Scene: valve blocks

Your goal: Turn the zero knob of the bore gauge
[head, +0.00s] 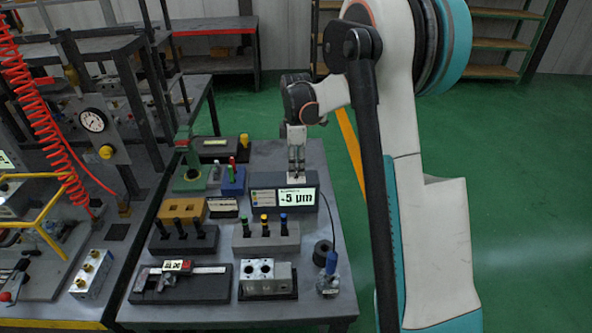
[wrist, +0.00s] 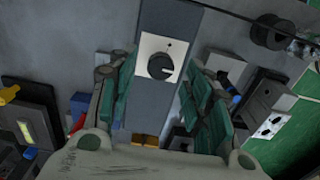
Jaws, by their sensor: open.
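The bore gauge's dark display unit (head: 258,203) stands on the bench. Its lit screen (head: 297,197) shows a 5 µm figure; the leading mark is too small to be sure of. In the wrist view, the round black zero knob (wrist: 161,66) sits on a pale square plate (wrist: 149,47) on the unit's top face. My gripper (head: 296,172) points down just above the unit and hides the knob in the head view. In the wrist view, my gripper (wrist: 160,82) is open, with its green-padded fingers either side of the knob, apart from it.
A grey block with colour-topped plugs (head: 266,238) stands in front of the unit. A blue block (head: 233,181) and a green stand (head: 189,175) are to its left. A caliper (head: 180,282) and a metal valve block (head: 266,277) lie nearer. A cable runs down the right side.

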